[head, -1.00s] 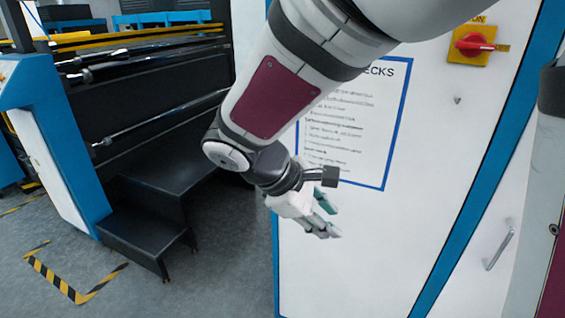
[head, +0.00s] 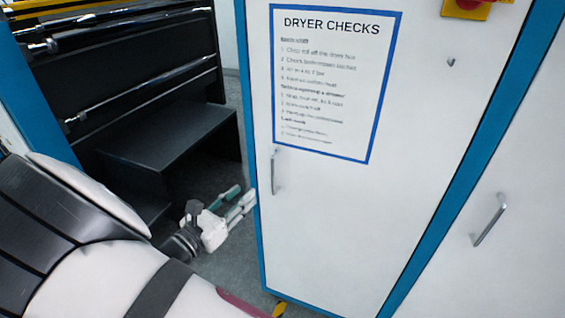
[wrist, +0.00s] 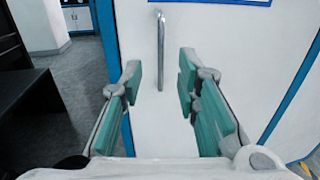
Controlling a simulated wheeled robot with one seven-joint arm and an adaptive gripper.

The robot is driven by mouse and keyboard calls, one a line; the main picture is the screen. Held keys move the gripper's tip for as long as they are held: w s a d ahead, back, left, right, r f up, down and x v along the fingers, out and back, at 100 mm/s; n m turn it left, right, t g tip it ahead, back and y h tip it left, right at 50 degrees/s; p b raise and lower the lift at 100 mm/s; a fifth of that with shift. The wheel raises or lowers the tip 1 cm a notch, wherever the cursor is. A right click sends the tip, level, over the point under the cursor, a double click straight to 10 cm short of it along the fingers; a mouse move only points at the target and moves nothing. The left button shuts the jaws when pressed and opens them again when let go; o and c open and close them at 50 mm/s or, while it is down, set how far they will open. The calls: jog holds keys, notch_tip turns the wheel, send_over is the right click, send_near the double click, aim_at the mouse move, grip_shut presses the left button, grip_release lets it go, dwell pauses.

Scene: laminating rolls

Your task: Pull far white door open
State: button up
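The far white door (head: 330,230) is closed and carries a "DRYER CHECKS" sheet. Its upright metal handle (head: 273,172) is near the door's left edge. The handle also shows in the wrist view (wrist: 160,50), upright and between the lines of the two fingers, beyond the fingertips. My gripper (head: 240,197) is to the left of the handle in the head view, pointing toward the door. In the wrist view my gripper (wrist: 160,80) is open, with a wide empty gap between its teal pads. The handle appears apart from both fingers.
A second white door (head: 520,240) with a slanted-looking handle (head: 490,220) is at the right, beyond a blue frame strip. A red and yellow switch (head: 468,5) sits above. Black steps (head: 165,150) and a roller machine stand at left. Grey floor lies between steps and cabinet.

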aim_at(272, 169)
jog(key=x, duration=1.3)
jog(key=shift+w+d, duration=0.2)
grip_shut()
